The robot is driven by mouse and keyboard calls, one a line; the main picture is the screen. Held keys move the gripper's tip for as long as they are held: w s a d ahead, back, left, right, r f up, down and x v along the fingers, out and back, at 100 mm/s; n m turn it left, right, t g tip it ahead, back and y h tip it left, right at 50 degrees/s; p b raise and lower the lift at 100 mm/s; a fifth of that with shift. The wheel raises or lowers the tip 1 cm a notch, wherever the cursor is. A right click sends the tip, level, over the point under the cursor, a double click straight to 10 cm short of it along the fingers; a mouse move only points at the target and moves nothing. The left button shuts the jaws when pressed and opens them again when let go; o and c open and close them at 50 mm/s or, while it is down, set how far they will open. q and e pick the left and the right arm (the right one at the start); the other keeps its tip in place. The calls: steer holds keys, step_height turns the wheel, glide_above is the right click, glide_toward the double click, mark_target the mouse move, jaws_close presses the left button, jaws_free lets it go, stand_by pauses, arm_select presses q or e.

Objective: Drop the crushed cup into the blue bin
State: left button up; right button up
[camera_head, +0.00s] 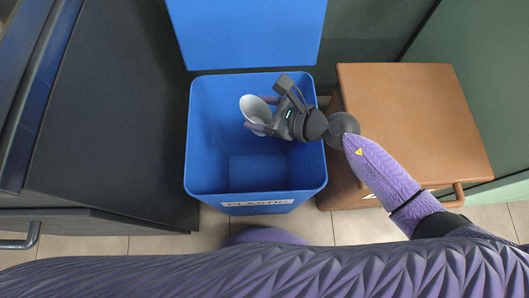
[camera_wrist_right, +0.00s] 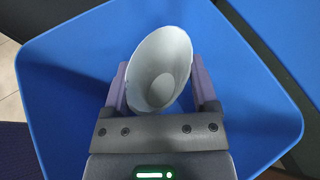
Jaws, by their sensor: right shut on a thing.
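The crushed cup (camera_head: 256,108) is pale grey-white, with its mouth squeezed to an oval. My right gripper (camera_head: 263,116) is shut on it and holds it over the open blue bin (camera_head: 206,165), inside the outline of its rim as seen from above. In the right wrist view the cup (camera_wrist_right: 158,68) sits between the two purple fingers of the gripper (camera_wrist_right: 160,90), with the blue bin (camera_wrist_right: 75,75) behind it. The height of the cup against the rim is hard to tell. My left gripper is out of the head view.
The bin's blue lid (camera_head: 247,30) stands raised at the back. Its front carries a "PLASTIC" label (camera_head: 257,203). A closed brown bin (camera_head: 415,115) stands on the right. A dark cabinet (camera_head: 100,120) is close on the left. The bin's visible floor looks empty.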

steer(key=o, duration=0.9)
steer(key=shift+c, duration=0.2)
steer(key=shift+o, duration=1.1)
arm_select(q)
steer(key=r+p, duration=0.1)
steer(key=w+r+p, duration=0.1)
steer(key=p, duration=0.1)
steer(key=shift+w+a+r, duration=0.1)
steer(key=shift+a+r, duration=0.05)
arm_select(e)
steer(key=v, duration=1)
